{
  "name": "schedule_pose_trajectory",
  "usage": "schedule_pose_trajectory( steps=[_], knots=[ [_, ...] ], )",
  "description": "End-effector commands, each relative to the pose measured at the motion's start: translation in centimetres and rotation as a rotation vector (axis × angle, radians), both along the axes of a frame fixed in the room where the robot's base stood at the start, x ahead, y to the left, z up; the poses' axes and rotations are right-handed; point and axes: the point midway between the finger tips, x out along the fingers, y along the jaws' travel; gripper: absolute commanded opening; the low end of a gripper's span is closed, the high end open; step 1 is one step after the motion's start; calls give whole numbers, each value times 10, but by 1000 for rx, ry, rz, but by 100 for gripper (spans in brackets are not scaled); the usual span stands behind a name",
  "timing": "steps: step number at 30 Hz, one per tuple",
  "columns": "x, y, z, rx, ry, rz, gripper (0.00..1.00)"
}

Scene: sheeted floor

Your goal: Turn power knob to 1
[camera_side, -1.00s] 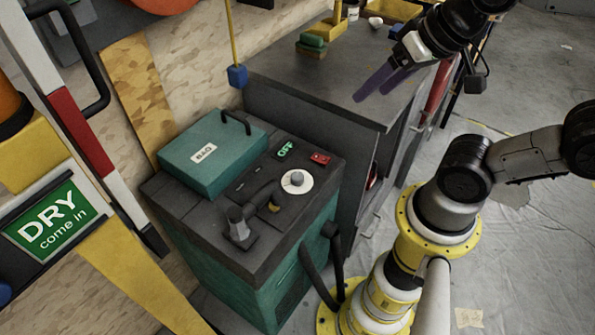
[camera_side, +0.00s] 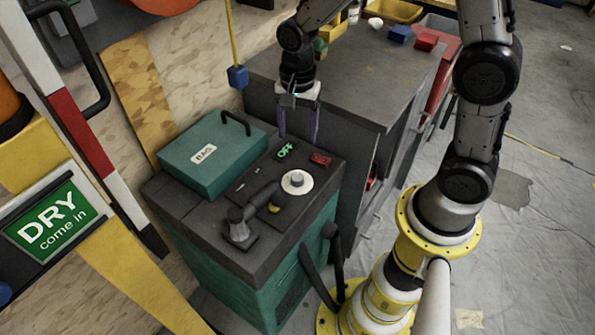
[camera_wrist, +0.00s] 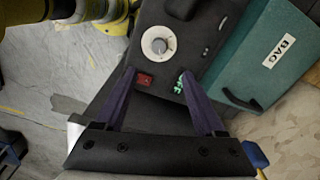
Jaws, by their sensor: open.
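The power knob (camera_side: 296,179) is a grey knob on a round white dial, on the dark top of a green machine (camera_side: 262,300). In the wrist view the knob (camera_wrist: 159,46) is ahead of the fingertips. A green lit display (camera_side: 286,150) reads OFF, and a red switch (camera_side: 320,159) is beside it. My gripper (camera_side: 299,138) is open and empty, pointing down above the machine's back right edge, behind the knob and apart from it. In the wrist view the two purple fingers of my gripper (camera_wrist: 157,75) are spread. The dial's markings are too small to read.
A teal box labelled BAG (camera_side: 212,160) sits on the machine's left. A black hose nozzle (camera_side: 240,225) and handle stand left of the dial. A dark workbench (camera_side: 350,80) with small blocks is behind. A DRY sign (camera_side: 52,220) stands at left.

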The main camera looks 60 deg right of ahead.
Motion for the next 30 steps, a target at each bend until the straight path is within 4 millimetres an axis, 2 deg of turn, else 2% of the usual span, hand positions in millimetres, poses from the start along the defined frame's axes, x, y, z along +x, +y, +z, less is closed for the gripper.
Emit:
schedule_pose_trajectory(
  steps=[5, 8, 21, 27, 30],
  knots=[
    [-1, 1, -15, -1, 12, 3, 72],
    [-3, 0, -30, -1, 16, 3, 72],
    [-2, 0, -113, -1, 12, 4, 72],
    [-2, 0, -135, 0, 10, 4, 72],
    [-1, 0, -139, 0, 8, 4, 72]
  ],
)
